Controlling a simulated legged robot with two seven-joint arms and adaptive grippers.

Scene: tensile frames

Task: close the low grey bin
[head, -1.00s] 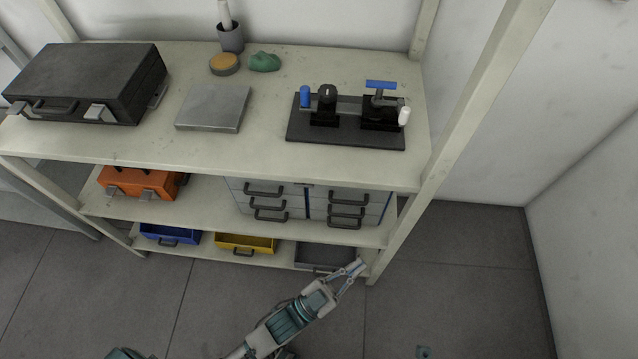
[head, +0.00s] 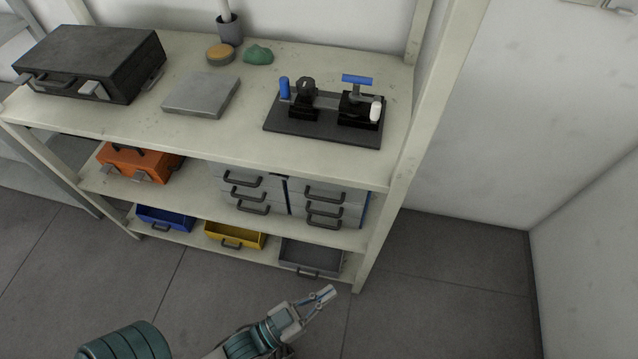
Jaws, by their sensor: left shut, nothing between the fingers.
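The low grey bin (head: 312,255) sits on the bottom shelf at the right end, beside the right front post. Its top is open to view and its front handle faces me; it looks pulled a little past the shelf edge, though how far I cannot tell. My left gripper (head: 325,294) is in front of and below the bin, near the foot of the post. Its fingers are together and empty, apart from the bin in the picture. My right gripper is not in view.
A yellow bin (head: 236,236) and a blue bin (head: 165,218) share the bottom shelf. Grey drawers (head: 325,191) and an orange case (head: 137,163) stand above. The right front post (head: 395,190) is close to the grey bin. The floor in front is clear.

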